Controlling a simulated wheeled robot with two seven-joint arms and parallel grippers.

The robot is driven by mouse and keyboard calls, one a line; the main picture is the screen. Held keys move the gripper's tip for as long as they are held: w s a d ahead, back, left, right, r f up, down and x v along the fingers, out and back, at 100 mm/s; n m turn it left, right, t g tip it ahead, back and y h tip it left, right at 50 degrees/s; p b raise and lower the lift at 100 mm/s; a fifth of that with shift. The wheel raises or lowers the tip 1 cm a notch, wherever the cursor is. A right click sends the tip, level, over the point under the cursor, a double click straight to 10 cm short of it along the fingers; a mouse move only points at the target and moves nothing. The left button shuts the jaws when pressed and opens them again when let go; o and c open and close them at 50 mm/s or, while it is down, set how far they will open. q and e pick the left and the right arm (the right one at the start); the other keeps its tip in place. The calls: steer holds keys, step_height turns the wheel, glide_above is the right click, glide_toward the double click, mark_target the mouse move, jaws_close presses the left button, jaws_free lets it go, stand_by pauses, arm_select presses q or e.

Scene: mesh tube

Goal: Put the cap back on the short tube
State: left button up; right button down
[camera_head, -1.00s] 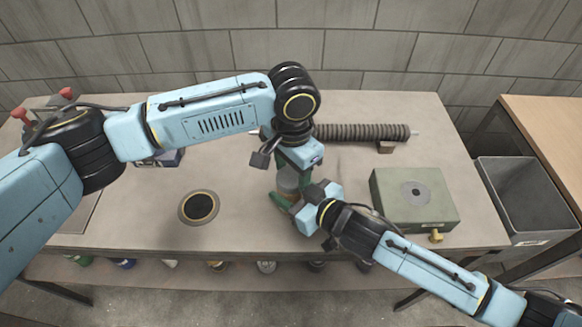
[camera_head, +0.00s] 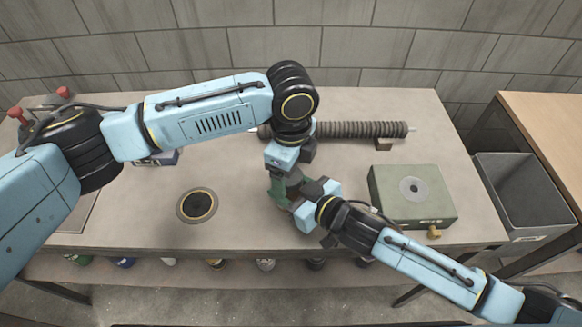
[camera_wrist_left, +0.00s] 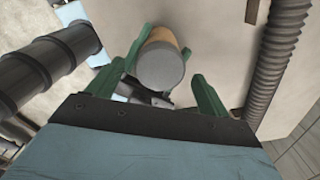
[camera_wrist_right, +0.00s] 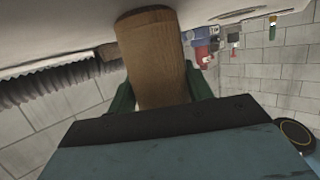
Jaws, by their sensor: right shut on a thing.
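The short tube (camera_wrist_right: 155,60) is a brown cylinder between the green fingers of my right gripper (camera_wrist_right: 157,88), which is shut on it. In the left wrist view, a grey round cap (camera_wrist_left: 160,66) shows at the tube's tan end; I cannot tell how firmly it sits. My left gripper (camera_wrist_left: 160,88) is open, with its green fingers apart on either side of the grey cap. In the head view, my left gripper (camera_head: 285,184) is above my right gripper (camera_head: 291,203), and the two hide most of the tube and cap.
A ribbed dark tube (camera_head: 362,130) lies behind on supports. A green box (camera_head: 400,213) with a round plate stands right. A dark ring (camera_head: 198,206) is on the table at left. A grey bin (camera_head: 525,200) stands beyond the right edge. The front-left table is mostly clear.

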arm_select(q)
step_height(320, 180, up, 12)
stand_by(0.7)
arm_select(e)
steer(key=c, duration=0.5)
jaws_free()
arm_select(q)
steer(key=shift+r+p, duration=0.75)
arm_select(e)
steer(key=v, duration=1.3)
steer(key=shift+s+d+r, duration=0.15)
steer(key=shift+s, duration=0.1)
